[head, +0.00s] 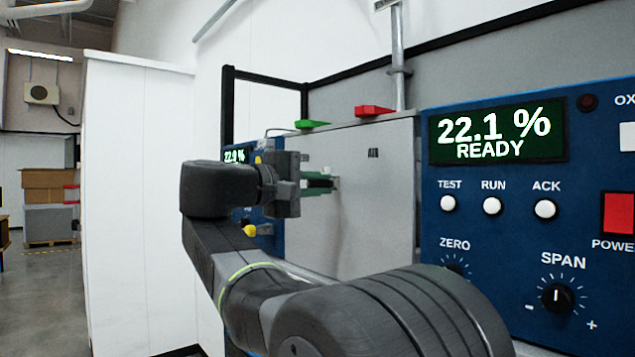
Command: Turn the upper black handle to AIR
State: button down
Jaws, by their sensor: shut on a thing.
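My gripper (320,183) reaches right from the wrist to the face of the grey panel (385,225). Its green-edged fingers are shut on a small handle at the panel, taken to be the upper black handle. The handle is almost wholly hidden by the fingers, so its angle cannot be told. A small dark AIR label (373,153) is on the panel, up and to the right of the fingertips. No lower handle can be made out.
A green lever (312,124) and a red lever (374,110) sit on top of the grey box. A blue analyser panel (500,240) reading 22.1 % READY stands close on the right. A second blue unit (270,240) is partly behind my arm. Open floor lies far left.

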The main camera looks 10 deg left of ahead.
dwell(0.3)
jog(key=c, duration=1.4)
grip_release()
jog(key=b+v, duration=0.3)
jog(key=v, duration=1.1)
jog(key=shift+w, duration=0.1)
